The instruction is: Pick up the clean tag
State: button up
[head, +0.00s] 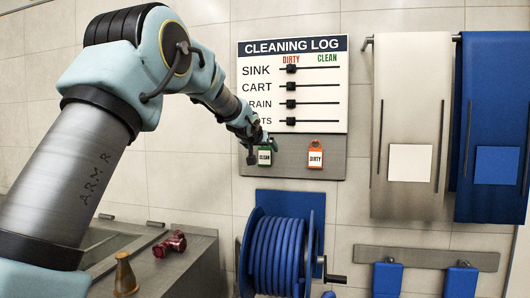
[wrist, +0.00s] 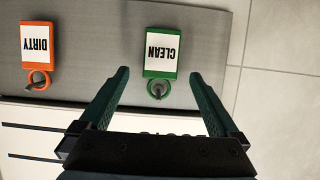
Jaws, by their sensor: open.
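The clean tag (head: 264,158) is a small green tag with a white face reading CLEAN. It hangs from a hook on the grey panel below the cleaning log. In the wrist view the clean tag (wrist: 162,52) appears upside down, its green ring around a peg. My gripper (head: 258,148) is at the tag's upper part in the head view. In the wrist view my gripper (wrist: 164,76) is open, with one finger on each side of the tag's ring end and gaps to both. Nothing is held.
An orange DIRTY tag (head: 315,157) hangs to the right on the same panel; it also shows in the wrist view (wrist: 36,42). The cleaning log board (head: 310,85) with sliders is just above. A blue hose reel (head: 275,250) is below, and aprons (head: 411,120) hang at right.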

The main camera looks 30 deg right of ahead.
aim_at(265, 152)
jog(key=shift+p+x, duration=0.3)
jog(key=shift+x, duration=0.8)
jog(key=shift+c, duration=0.4)
jog(key=c, duration=1.3)
